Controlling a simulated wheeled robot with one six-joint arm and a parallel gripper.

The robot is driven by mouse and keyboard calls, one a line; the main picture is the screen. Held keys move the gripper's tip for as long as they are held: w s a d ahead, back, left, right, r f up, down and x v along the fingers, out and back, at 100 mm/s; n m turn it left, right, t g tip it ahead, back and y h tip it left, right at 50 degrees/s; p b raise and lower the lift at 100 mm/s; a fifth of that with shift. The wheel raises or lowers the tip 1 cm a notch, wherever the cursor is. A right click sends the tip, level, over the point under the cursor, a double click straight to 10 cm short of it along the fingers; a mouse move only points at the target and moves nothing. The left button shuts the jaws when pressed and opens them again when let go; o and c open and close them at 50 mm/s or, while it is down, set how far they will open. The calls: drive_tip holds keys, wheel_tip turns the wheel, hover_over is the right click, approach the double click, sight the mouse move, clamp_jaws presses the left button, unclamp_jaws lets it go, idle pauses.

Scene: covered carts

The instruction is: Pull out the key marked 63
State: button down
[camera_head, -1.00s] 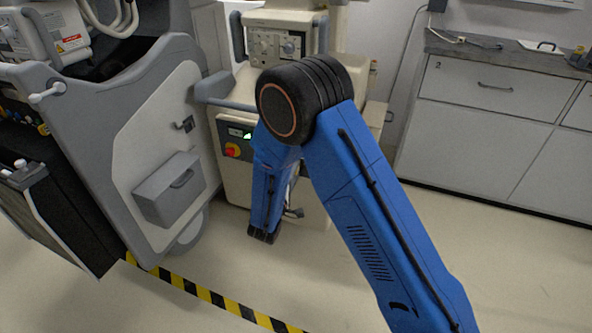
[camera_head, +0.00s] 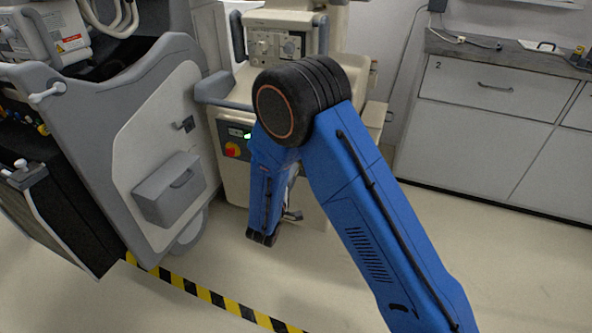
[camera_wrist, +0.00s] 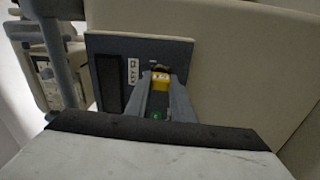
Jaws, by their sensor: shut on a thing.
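In the wrist view, a yellow key head (camera_wrist: 161,80) with a dark top sits between the grey fingers of my gripper (camera_wrist: 163,86), which are shut on it. Its marking is too small to read. Behind it is a dark grey panel (camera_wrist: 112,46) on a beige cover, with a small white label (camera_wrist: 133,71) to the left that seems to read KEY. I cannot tell whether the key is still in its lock.
A green spot (camera_wrist: 156,115) shows between the fingers, lower down. In the head view, a grey cart (camera_head: 150,130) stands at left and a beige machine (camera_head: 275,45) behind the arm. Grey drawers (camera_head: 495,90) stand at right. The floor at lower right is clear.

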drive_tip(key=shift+v, duration=2.5)
